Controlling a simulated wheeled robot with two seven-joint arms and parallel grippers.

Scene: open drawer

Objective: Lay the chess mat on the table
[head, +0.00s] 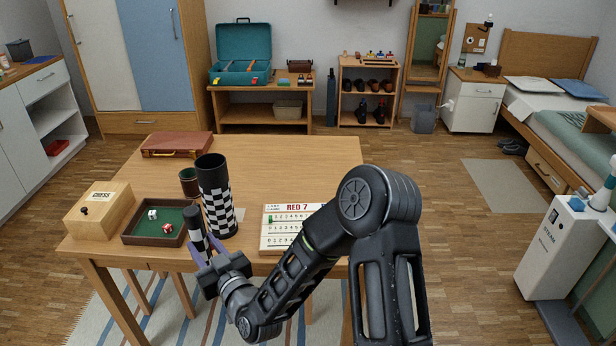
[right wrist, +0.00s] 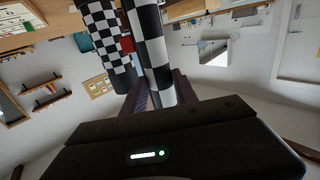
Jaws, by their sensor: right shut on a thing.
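The chess mat (head: 197,229) is rolled into a slim black-and-white checkered roll. It stands nearly upright, slightly tilted, in front of a tall black tube (head: 214,176) with a checkered lower part. The roll is outside the tube; I cannot tell whether they touch. My right gripper (head: 205,248) is shut on the roll near its lower end, by the table's front edge. In the right wrist view the roll (right wrist: 150,50) rises from between the fingers (right wrist: 157,97), with the tube (right wrist: 104,38) beside it. My left gripper is not in view.
The wooden table (head: 285,160) also bears a chess box (head: 99,209), a dice tray (head: 150,238), a dark cup (head: 189,182), a red-brown case (head: 177,144) and a "RED 7" board (head: 283,238). The table's back middle and right are clear.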

